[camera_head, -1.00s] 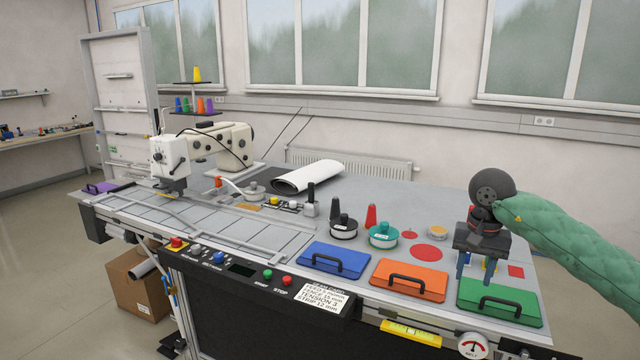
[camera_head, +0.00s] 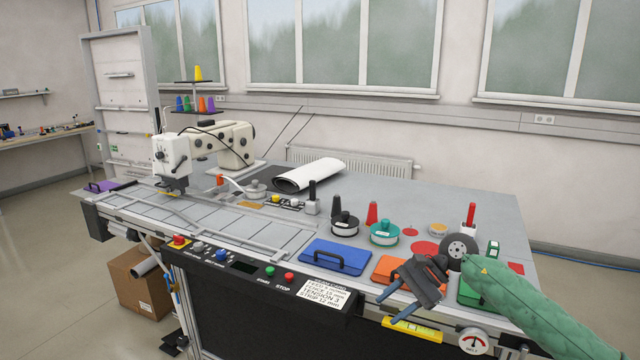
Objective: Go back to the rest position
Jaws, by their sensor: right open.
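My right gripper (camera_head: 385,307) is open and empty. It hangs over the front edge of the table, in front of the orange panel (camera_head: 392,268), with its two fingers pointing left and down. My right arm, in a green quilted sleeve, comes in from the lower right and covers part of the green panel (camera_head: 470,294). My left gripper is out of view.
The table (camera_head: 420,200) holds a blue panel (camera_head: 335,257), a black-and-white spool (camera_head: 344,227), a teal spool (camera_head: 384,234), a red cone (camera_head: 372,212) and a small green box (camera_head: 493,249). A sewing machine (camera_head: 172,153) stands at the left. The back right of the table is clear.

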